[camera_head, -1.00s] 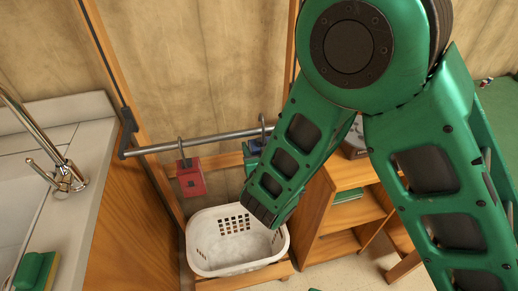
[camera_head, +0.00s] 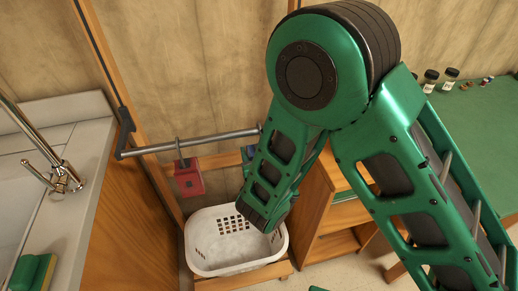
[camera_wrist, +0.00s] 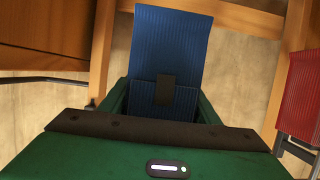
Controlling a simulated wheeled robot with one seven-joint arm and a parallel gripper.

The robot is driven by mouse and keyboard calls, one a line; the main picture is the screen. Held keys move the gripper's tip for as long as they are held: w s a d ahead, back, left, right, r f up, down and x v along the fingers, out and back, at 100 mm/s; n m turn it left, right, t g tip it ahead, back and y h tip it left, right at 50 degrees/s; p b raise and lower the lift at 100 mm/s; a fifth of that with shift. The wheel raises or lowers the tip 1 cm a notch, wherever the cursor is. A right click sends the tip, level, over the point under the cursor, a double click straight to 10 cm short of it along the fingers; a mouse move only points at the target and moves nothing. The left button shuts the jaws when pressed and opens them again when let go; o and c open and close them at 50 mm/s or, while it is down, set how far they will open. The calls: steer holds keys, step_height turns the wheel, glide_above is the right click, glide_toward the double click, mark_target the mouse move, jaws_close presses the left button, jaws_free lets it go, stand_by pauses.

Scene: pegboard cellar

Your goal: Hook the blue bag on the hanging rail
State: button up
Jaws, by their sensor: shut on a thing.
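The blue bag (camera_wrist: 172,45) fills the upper middle of the wrist view, held at its near end by my gripper (camera_wrist: 165,95). In the head view only a small blue part of the bag (camera_head: 249,153) shows beside my forearm; my gripper is hidden there. The grey hanging rail (camera_head: 190,143) runs from a dark bracket on the left to behind my arm. A red bag (camera_head: 188,178) hangs from it by a hook; it also shows at the right edge of the wrist view (camera_wrist: 300,90). The blue bag's hook is hidden, so I cannot tell whether it touches the rail.
A white basket (camera_head: 205,262) stands below the rail. A wooden shelf unit (camera_head: 318,215) is right of it, partly behind my arm. A counter (camera_head: 75,190) with a tap (camera_head: 62,178) is at left. A green-topped table (camera_head: 470,130) with small jars is at right.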

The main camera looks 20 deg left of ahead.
steer(key=o, duration=1.4)
steer(key=shift+a, duration=0.1)
steer(key=shift+s, duration=0.1)
